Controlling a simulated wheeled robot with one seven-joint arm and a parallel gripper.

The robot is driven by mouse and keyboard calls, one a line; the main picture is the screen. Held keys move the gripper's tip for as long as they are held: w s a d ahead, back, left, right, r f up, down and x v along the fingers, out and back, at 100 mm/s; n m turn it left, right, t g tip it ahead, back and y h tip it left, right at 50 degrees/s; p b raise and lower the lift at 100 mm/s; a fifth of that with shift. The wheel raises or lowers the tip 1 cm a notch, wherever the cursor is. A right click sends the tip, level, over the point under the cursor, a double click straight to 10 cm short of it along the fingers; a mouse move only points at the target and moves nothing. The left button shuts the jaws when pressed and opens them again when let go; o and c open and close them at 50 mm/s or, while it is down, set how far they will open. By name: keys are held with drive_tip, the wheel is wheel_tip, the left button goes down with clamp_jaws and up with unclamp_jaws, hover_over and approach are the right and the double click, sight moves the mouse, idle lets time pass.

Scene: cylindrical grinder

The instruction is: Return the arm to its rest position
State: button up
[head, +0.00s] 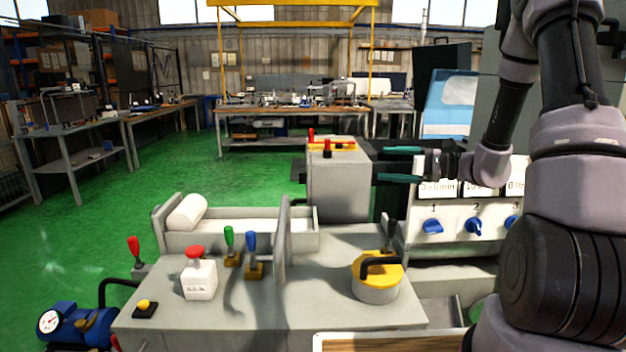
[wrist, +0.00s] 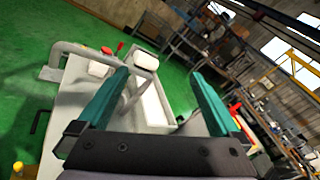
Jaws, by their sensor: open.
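My gripper (head: 385,164) is raised above the right part of the grinder (head: 340,190) in the head view, with its two green fingers pointing left. The fingers are apart with nothing between them. In the wrist view my gripper (wrist: 155,85) also shows empty, its fingers spread over a blurred view of the machine. My arm comes in from the right side of the head view, bent at the elbow, and hides part of the numbered panel.
The panel has blue knobs (head: 474,226). On the machine top are a red-capped white box (head: 199,275), green (head: 229,241) and blue (head: 251,249) levers, and a yellow-topped cylinder (head: 378,280). Green floor (head: 180,165) is open behind; workbenches stand farther back.

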drive_tip(key=s+a+r+n+g+h, duration=0.2)
drive_tip(key=s+r+n+g+h, duration=0.15)
drive_tip(key=s, duration=0.45)
drive_tip(key=s+a+r+n+g+h, duration=0.1)
drive_tip(key=s+r+n+g+h, duration=0.15)
drive_tip(key=s+r+n, duration=0.4)
drive_tip(key=s+d+r+n+t+h, duration=0.1)
drive_tip(key=s+d+r+t+h, duration=0.4)
drive_tip(key=s+d+t+h, duration=0.2)
drive_tip(key=shift+s+d+r+n+h, duration=0.2)
drive_tip(key=shift+s+r+n+h, duration=0.2)
drive_tip(key=shift+s+h, duration=0.15)
